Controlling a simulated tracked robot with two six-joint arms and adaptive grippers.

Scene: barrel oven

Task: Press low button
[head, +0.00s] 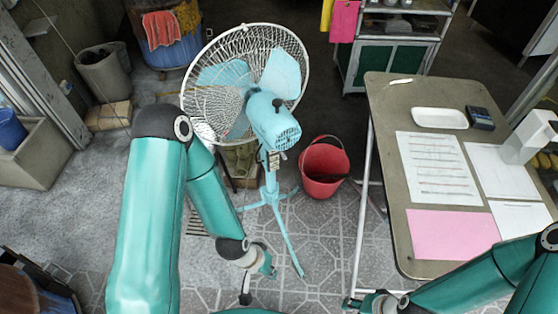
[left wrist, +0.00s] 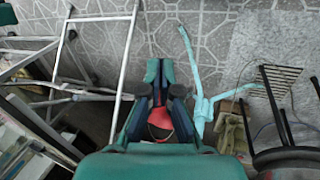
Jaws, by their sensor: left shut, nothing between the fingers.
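A light-blue pedestal fan (head: 272,126) with a white wire cage stands upright in the middle of the head view. A small button panel (head: 273,160) sits on its post below the motor; single buttons are too small to tell apart. My left gripper (head: 266,262) is low in front of the fan, below the panel and apart from it. It also shows in the left wrist view (left wrist: 160,72), shut and empty. There the fan's legs (left wrist: 188,45) lie to the right of the fingers. My right gripper (head: 372,301) is at the bottom edge, partly cut off, its fingers unclear.
A red bucket (head: 324,167) stands on the floor right of the fan. A table (head: 388,95) with papers, a white tray (head: 440,118) and a dark calculator-like box (head: 480,118) fills the right side. Patterned floor is open around the fan's legs.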

